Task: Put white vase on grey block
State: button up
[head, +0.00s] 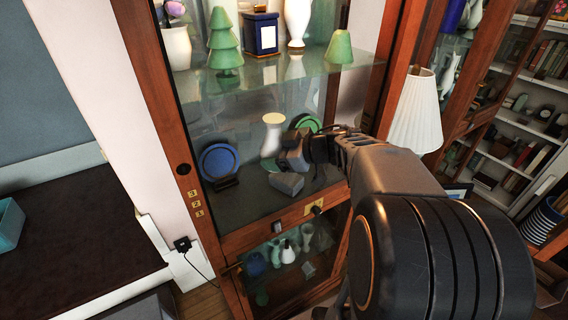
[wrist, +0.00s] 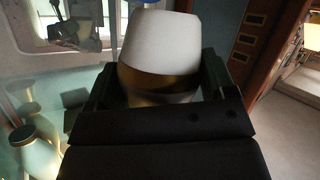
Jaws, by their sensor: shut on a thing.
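The white vase (head: 271,135), with a gold band, is inside the cabinet's middle compartment in the head view. In the wrist view the vase (wrist: 165,45) fills the space between the fingers, its gold band low between them. My gripper (head: 285,150) reaches in from the right and is shut on the vase; it also shows in the wrist view (wrist: 158,95). A grey block (head: 287,183) lies on the compartment floor, below and slightly right of the vase. The vase's base is partly hidden, and I cannot tell whether it touches anything.
A blue plate (head: 219,160) on a stand is left of the vase; a green plate (head: 305,123) is behind my gripper. A glass shelf (head: 270,75) above bears a green tree figure (head: 225,45) and a blue box (head: 261,33). The wooden door frame (head: 165,90) bounds the left.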

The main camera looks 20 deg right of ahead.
jog(key=w+d+f, duration=0.4)
jog(key=f, duration=0.1)
jog(key=w+d+f, duration=0.2)
jog(key=shift+w+f, duration=0.15)
jog(key=shift+w, duration=0.25)
jog(key=f, duration=0.2)
jog(key=shift+w+d+f, duration=0.2)
jog(key=shift+w+f, duration=0.05)
jog(key=shift+f, duration=0.6)
jog(key=shift+f, duration=0.1)
jog(key=o, duration=1.1)
jog(key=shift+f, duration=0.1)
jog(key=shift+c, duration=0.2)
jog(key=shift+r, duration=0.2)
jog(key=shift+s+d+r, duration=0.1)
jog(key=shift+s+d, duration=0.05)
jog(key=shift+s, duration=0.1)
jog(key=v, duration=1.1)
jog(key=shift+s, duration=0.2)
